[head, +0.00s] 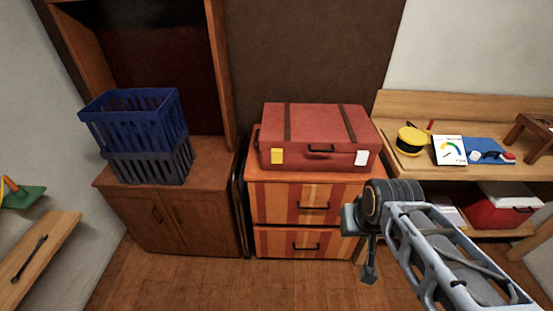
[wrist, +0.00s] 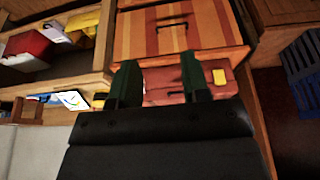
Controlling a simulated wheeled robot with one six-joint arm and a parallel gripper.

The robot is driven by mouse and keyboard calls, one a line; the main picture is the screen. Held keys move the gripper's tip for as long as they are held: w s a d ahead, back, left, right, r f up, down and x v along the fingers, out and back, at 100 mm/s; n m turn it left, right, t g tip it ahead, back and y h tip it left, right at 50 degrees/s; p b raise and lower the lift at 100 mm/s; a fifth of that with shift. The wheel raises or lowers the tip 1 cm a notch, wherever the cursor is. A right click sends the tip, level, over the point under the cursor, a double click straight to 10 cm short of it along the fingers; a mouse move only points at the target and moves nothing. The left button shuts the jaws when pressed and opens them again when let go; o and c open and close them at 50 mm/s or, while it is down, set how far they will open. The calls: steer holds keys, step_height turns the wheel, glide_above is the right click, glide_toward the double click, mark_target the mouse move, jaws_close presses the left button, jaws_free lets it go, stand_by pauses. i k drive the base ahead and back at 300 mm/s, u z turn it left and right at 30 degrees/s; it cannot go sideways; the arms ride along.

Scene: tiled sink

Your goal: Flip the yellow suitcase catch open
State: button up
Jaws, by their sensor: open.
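A red suitcase (head: 318,130) with two dark straps lies shut on top of an orange striped drawer cabinet (head: 290,205). Its yellow catch (head: 277,155) is on the left of its front face, and a white catch (head: 361,158) is on the right. My gripper (head: 369,272) hangs in front of the cabinet, low and to the right of the yellow catch, touching nothing that I can see. In the wrist view, which is turned over, the open fingers (wrist: 156,82) partly cover the suitcase (wrist: 165,78). The yellow catch (wrist: 219,76) shows there to the right of the fingers.
Blue and dark crates (head: 140,130) stand on a brown cupboard (head: 165,215) to the left. A wooden bench (head: 400,100) at the right holds a yellow round thing (head: 411,140) and small items. A red and white box (head: 503,205) is on its lower shelf.

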mark_target(276, 154)
steer(key=k, duration=0.6)
steer(key=u, duration=1)
steer(key=i, duration=1.3)
steer(key=z, duration=0.15)
